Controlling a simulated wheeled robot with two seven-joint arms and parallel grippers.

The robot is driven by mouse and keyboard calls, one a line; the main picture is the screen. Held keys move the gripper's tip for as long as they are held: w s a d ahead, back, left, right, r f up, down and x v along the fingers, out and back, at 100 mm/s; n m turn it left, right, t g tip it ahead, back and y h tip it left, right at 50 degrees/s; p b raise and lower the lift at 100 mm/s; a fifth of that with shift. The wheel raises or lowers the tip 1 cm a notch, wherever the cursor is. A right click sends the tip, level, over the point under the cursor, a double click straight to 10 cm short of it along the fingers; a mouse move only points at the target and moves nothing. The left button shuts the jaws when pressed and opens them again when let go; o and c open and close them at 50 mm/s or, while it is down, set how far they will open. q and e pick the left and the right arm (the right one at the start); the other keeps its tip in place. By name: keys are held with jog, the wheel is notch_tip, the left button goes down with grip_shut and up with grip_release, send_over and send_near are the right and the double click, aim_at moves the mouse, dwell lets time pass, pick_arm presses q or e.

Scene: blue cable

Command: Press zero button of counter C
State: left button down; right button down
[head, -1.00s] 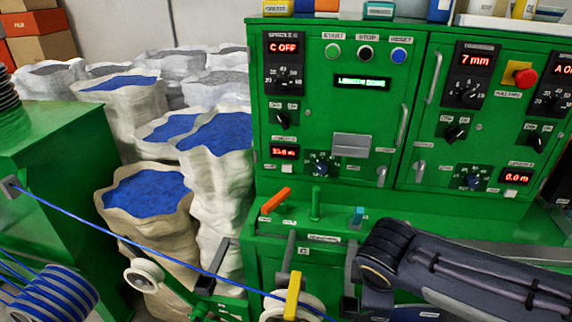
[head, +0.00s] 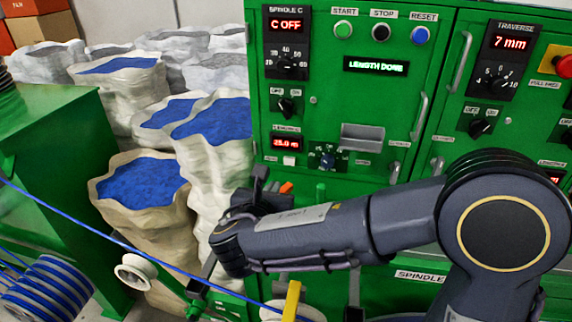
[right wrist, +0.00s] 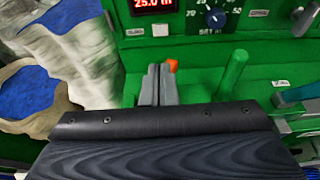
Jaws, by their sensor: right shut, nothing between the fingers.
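Counter C's red display (head: 287,143) reads about 25.0 m, low on the left green cabinet panel. Its small white zero button (head: 289,160) is just below it. The display also shows at the top of the right wrist view (right wrist: 152,5), with a pale small rectangle under it. My right gripper (head: 260,174) is below and left of the button, apart from it. In the right wrist view its two fingers (right wrist: 158,72) are together, empty and pointing toward the panel. My left gripper is not in view.
An orange lever (head: 286,187) and a green post (right wrist: 233,72) stand near my right gripper. A dark dial (head: 327,159) is right of the button. Sacks of blue granules (head: 143,184) stand at left. A blue cable (head: 150,257) crosses below.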

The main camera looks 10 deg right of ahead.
aim_at(290, 157)
jog(key=p+x, duration=0.1)
jog(key=x, duration=0.3)
jog(key=p+x, duration=0.1)
jog(key=x, duration=0.4)
jog(key=r+p+x, duration=0.1)
jog(key=x, duration=0.4)
jog(key=shift+w, duration=0.1)
jog(key=shift+w+d+b, duration=0.35)
jog(key=shift+w, duration=0.3)
jog(key=shift+r, duration=0.2)
